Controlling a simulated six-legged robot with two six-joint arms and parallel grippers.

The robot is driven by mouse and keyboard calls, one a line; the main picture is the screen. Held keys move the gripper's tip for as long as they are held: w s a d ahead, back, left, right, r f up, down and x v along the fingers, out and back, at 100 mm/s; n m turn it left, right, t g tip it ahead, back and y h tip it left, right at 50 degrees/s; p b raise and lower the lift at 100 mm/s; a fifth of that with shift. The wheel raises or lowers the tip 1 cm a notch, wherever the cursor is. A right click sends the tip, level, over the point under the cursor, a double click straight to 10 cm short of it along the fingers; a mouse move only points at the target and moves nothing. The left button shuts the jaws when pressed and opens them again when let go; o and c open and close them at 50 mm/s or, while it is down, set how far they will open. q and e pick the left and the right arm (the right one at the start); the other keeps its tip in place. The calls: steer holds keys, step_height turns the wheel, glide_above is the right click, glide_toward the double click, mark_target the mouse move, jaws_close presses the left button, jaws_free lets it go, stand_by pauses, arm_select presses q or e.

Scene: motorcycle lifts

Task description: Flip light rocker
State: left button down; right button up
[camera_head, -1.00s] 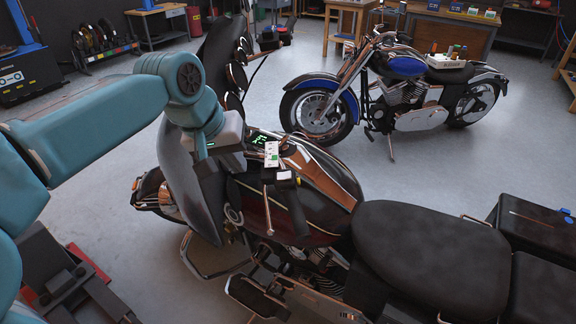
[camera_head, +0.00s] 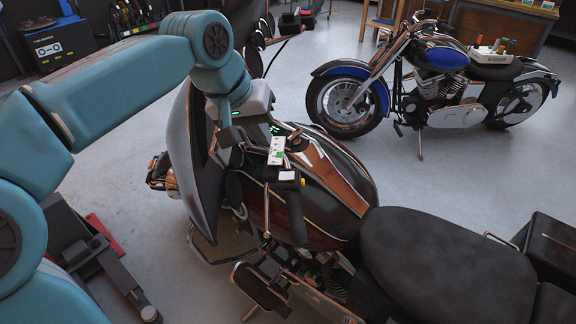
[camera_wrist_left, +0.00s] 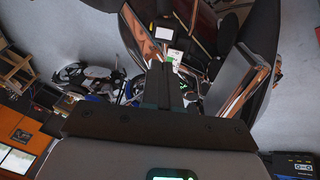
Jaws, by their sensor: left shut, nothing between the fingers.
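A small white switch panel with a green mark (camera_head: 277,151) sits at the handlebar of the near dark motorcycle (camera_head: 335,165). I cannot make out a separate light rocker on it. A black control box with a white label (camera_head: 289,177) is just below the panel. My left gripper (camera_head: 229,138) is just left of the panel, between it and the dark fairing. In the left wrist view its fingers (camera_wrist_left: 166,85) are shut and empty, and the white panel (camera_wrist_left: 175,56) shows just beyond their tips; contact cannot be told. My right gripper is not in view.
The near motorcycle's black seat (camera_head: 430,255) is at the lower right. Its tall dark fairing (camera_head: 190,160) stands close by my left gripper. A blue motorcycle (camera_head: 436,57) stands behind on open grey floor. A dark lift part (camera_head: 95,255) lies at the lower left.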

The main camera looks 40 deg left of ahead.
arm_select(q)
glide_toward(291, 176)
steer(key=x, duration=0.5)
steer(key=shift+w+a, duration=0.1)
steer(key=shift+a, duration=0.05)
steer(key=shift+f, duration=0.35)
steer(key=shift+w+f, duration=0.5)
steer(key=shift+s+r, duration=0.1)
steer(key=shift+s, duration=0.1)
steer(key=shift+w+d+f+b, duration=0.2)
steer(key=shift+w+f+b, duration=0.15)
steer(key=shift+f, duration=0.1)
steer(key=shift+s+r, duration=0.2)
steer(key=shift+s, duration=0.05)
